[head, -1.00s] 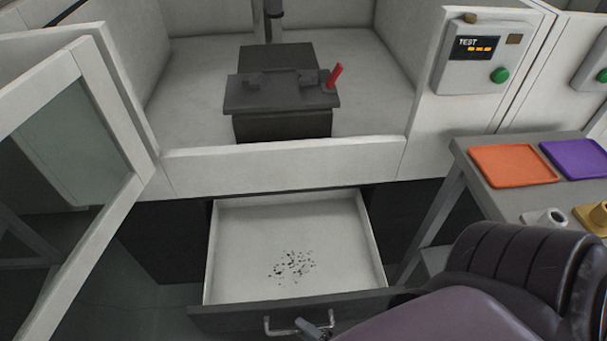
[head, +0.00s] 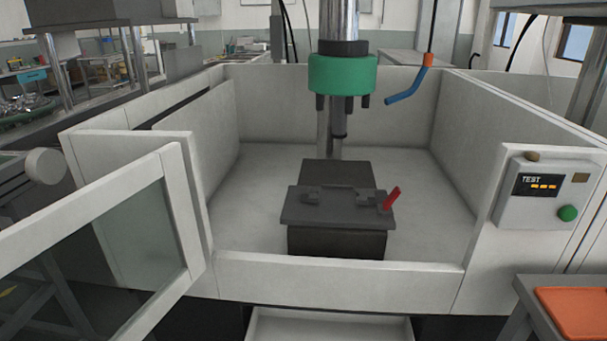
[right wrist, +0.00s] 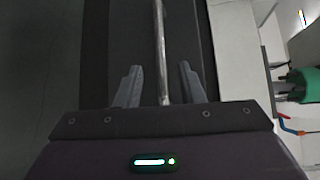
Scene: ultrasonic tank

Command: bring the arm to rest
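In the right wrist view my right gripper (right wrist: 160,67) is open. One finger is on each side of a bare metal bar handle (right wrist: 159,40), with a gap to each finger; I cannot tell how deep the bar sits between them. Behind the handle is the dark drawer front (right wrist: 190,45). In the head view the white drawer (head: 330,325) shows only in part at the bottom edge, pulled out below the tank enclosure. Neither arm's gripper shows in the head view.
The white enclosure (head: 340,275) holds a dark fixture block (head: 335,240) with a red lever (head: 391,198), below a green-collared spindle (head: 342,75). A glazed door (head: 120,240) stands open at left. A control box reading TEST (head: 540,195) and an orange tray (head: 575,305) are at right.

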